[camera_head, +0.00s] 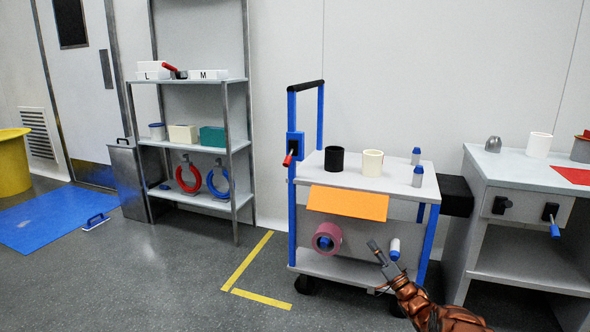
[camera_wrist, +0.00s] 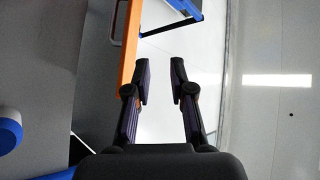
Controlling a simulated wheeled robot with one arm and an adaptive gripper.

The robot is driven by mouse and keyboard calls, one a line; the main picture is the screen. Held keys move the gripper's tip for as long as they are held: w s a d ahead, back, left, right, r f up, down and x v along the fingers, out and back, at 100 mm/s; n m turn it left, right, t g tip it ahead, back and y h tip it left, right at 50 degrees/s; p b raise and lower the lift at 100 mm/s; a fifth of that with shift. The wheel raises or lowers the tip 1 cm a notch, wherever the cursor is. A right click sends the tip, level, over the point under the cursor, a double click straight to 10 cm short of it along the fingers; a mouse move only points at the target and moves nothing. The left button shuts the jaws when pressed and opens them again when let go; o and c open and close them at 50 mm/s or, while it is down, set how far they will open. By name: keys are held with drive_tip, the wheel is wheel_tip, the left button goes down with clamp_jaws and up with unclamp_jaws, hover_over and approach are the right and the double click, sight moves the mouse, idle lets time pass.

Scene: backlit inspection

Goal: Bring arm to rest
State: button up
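My gripper (camera_head: 378,252) is in front of the cart, below the orange sheet (camera_head: 347,203) that hangs over the cart's front edge. In the wrist view my gripper (camera_wrist: 161,78) has its two dark fingers apart with nothing between them. The orange sheet (camera_wrist: 131,45) shows to the left of the fingers there. My copper-coloured arm reaches in from the bottom right in the head view.
The cart (camera_head: 310,170) carries a black cup (camera_head: 334,159), a cream cup (camera_head: 372,163) and small blue-capped bottles. A pink roll (camera_head: 327,239) is at its front. A grey workbench (camera_head: 520,171) stands right, a shelf (camera_head: 190,83) left.

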drive_tip(key=w+d+r+m+g+h+p, duration=0.1)
drive_tip(key=w+r+h+p, duration=0.1)
drive_tip(key=r+h+p, duration=0.5)
drive_tip(key=w+d+r+m+h+p, duration=0.1)
drive_tip(key=w+r+h+p, duration=0.15)
drive_tip(key=r, duration=0.85)
drive_tip(key=s+r+g+h+p, duration=0.4)
drive_tip(key=s+r+g+p, duration=0.2)
drive_tip(key=s+r+p, duration=0.55)
drive_tip(key=s+a+r+n+g+p, duration=0.1)
drive_tip(key=s+a+r+g+p, duration=0.2)
drive_tip(key=s, duration=1.7)
drive_tip(key=s+a+r+n+g+p, duration=0.2)
drive_tip(key=s+a+r+g+p, duration=0.2)
drive_tip(key=s, duration=1.6)
drive_tip(key=s+a+r+n+g+p, duration=0.1)
drive_tip(key=s+a+r+g+p, duration=0.3)
drive_tip(key=s, duration=1.6)
wheel_tip(320, 180, up, 9)
drive_tip(key=g+p, duration=0.3)
drive_tip(key=p, duration=0.4)
drive_tip(key=shift+n+g+p, duration=0.3)
drive_tip(key=shift+g+p, duration=0.05)
drive_tip(key=shift+g, duration=0.05)
